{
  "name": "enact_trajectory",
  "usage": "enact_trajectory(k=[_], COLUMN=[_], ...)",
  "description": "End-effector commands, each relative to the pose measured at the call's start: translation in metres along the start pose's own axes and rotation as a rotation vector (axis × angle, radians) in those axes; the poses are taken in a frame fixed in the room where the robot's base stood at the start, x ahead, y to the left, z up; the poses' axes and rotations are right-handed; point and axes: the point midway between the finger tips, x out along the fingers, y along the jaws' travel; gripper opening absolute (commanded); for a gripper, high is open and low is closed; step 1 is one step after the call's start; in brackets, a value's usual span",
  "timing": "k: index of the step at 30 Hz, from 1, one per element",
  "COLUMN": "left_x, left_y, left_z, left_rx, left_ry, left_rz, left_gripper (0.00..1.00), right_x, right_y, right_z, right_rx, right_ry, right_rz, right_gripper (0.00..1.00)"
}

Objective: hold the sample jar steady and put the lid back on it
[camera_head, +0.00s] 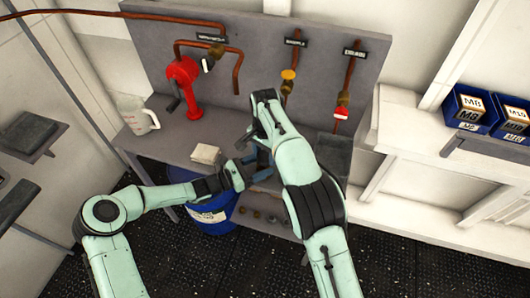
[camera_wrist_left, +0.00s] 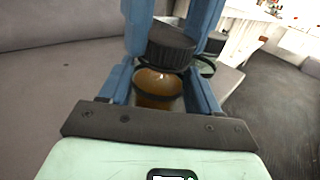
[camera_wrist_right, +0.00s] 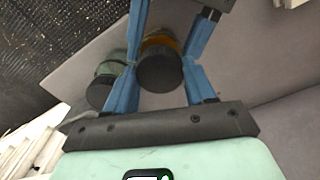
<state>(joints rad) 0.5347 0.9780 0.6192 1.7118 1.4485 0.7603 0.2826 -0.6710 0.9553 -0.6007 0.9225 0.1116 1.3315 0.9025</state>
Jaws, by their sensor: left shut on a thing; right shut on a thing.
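The sample jar (camera_wrist_left: 158,86), with amber contents, is between the blue fingers of my left gripper (camera_wrist_left: 160,92), which is shut on it. The black ribbed lid (camera_wrist_left: 171,46) is right over the jar's mouth, slightly tilted in the left wrist view. My right gripper (camera_wrist_right: 163,68) is shut on the lid; its fingers come down from above. In the right wrist view the lid (camera_wrist_right: 160,70) covers most of the jar. I cannot tell whether the lid is seated. In the head view both grippers meet at the bench front, and the arms hide jar and lid.
A second jar with a black lid and greenish contents (camera_wrist_right: 104,84) stands close beside. On the bench are a pale block (camera_head: 205,154), a clear jug (camera_head: 138,115) and a red pump (camera_head: 184,85). A blue drum (camera_head: 214,212) is below. Blue bins (camera_head: 470,108) are at right.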

Motion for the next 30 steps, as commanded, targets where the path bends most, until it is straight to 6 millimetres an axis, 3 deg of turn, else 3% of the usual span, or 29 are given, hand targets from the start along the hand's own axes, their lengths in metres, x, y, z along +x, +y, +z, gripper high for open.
enact_trajectory(k=[9,15,16,18,26,30], left_x=[0.0001,0.0001,0.0001,0.0001,0.0001,0.0001], left_y=[-0.0003,-0.0003,-0.0004,-0.0003,-0.0003,-0.0003], left_z=[0.0000,0.0000,0.0000,-0.0001,0.0000,0.0000], left_rx=[0.000,0.000,0.000,0.000,0.000,0.000], left_ry=[0.000,0.000,0.000,0.000,0.000,0.000], left_rz=[-0.001,-0.001,-0.001,-0.001,-0.001,-0.001], left_gripper=[0.00,0.00,0.00,0.00,0.00,0.00], right_x=[0.0005,0.0005,0.0005,0.0005,0.0002,-0.0092], right_y=[-0.0002,-0.0003,-0.0003,-0.0003,-0.0001,-0.0006], right_z=[0.0000,0.0003,0.0003,0.0002,0.0001,-0.0004], right_rx=[0.673,0.729,0.729,0.728,0.727,0.726], right_ry=[0.001,-0.001,-0.001,-0.001,0.000,0.000], right_rz=[0.000,-0.001,-0.001,-0.001,0.000,-0.003], right_gripper=[0.18,0.18,0.64,0.84,0.84,0.84])
